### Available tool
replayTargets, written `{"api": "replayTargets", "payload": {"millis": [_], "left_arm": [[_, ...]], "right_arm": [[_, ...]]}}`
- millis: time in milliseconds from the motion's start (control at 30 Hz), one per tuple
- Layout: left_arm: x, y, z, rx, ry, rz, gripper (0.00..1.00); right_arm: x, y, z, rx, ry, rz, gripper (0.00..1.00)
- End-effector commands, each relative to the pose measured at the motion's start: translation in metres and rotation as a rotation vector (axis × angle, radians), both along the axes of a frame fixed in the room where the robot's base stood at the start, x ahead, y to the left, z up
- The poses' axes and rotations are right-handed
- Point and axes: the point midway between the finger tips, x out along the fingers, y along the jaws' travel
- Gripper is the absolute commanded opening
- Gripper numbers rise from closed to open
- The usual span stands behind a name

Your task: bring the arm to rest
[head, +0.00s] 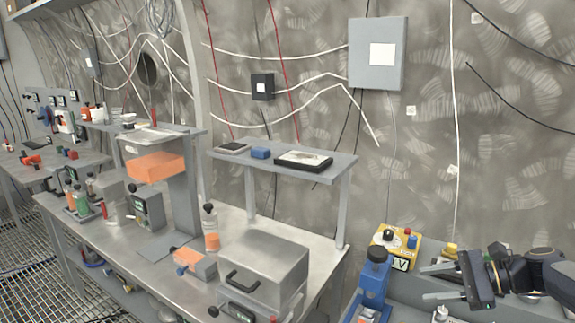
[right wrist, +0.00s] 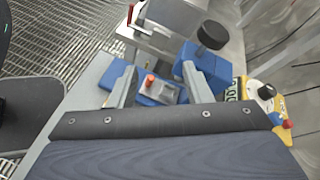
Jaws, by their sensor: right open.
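My right gripper (head: 426,283) comes in from the right edge in the head view, its jaws apart and nothing between them. It is over the grey bench at the lower right, to the right of a blue device with a black knob (head: 374,283). In the right wrist view its two fingers (right wrist: 158,88) stand apart, with the blue device (right wrist: 208,70) and a small red button (right wrist: 150,80) beyond them. I cannot tell the exact gap to the device. My left gripper is not in view.
A yellow box with a dial and display (head: 403,243) stands behind the blue device. A steel box with a black handle (head: 265,262) is on the bench to the left. A raised shelf (head: 340,170) stands behind it. Free air lies above the right bench.

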Motion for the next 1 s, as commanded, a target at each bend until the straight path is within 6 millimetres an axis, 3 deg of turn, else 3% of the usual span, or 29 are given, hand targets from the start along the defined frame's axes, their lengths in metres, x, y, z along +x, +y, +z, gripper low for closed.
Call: {"api": "replayTargets", "payload": {"millis": [100, 233, 400, 500, 700, 1000], "left_arm": [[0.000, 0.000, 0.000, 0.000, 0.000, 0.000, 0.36], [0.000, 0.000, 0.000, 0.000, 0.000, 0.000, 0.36], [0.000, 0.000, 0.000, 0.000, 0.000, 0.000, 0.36], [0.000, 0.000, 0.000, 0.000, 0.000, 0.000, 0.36], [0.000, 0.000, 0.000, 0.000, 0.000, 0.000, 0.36], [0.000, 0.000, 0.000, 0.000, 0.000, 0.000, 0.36]], "right_arm": [[-0.044, 0.039, 0.017, -0.215, -0.113, 0.116, 0.45], [-0.109, 0.074, 0.019, -0.486, -0.284, 0.278, 0.45], [-0.192, 0.097, 0.000, -0.810, -0.538, 0.502, 0.45], [-0.229, 0.104, -0.018, -0.963, -0.680, 0.624, 0.45], [-0.268, 0.109, -0.048, -1.145, -0.868, 0.781, 0.45], [-0.274, 0.109, -0.056, -1.182, -0.906, 0.816, 0.45]]}}
